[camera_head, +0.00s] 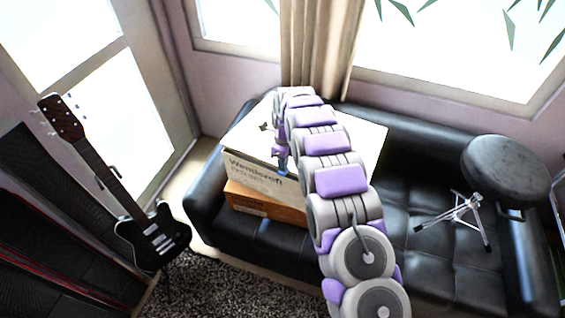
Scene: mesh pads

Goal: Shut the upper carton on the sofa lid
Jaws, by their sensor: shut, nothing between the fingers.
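The upper carton (250,172) is cream with dark print on its front wall. It sits on an orange-brown lower carton (262,207) on the left part of the black sofa (210,200). Its pale lid (245,133) spreads over the top and shows on both sides of my arm. A thin dark line runs under the lid's front edge; I cannot tell how far the lid stands open. My gripper (283,168) is shut and empty, pointing down at the carton's front upper edge. I cannot tell whether it touches. My arm hides the middle of the lid.
A black round-topped stool (500,165) with metal legs stands on the sofa's right part. A dark electric guitar (150,235) stands at the left. A beige curtain (318,45) hangs behind the cartons. The sofa seat between cartons and stool looks clear.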

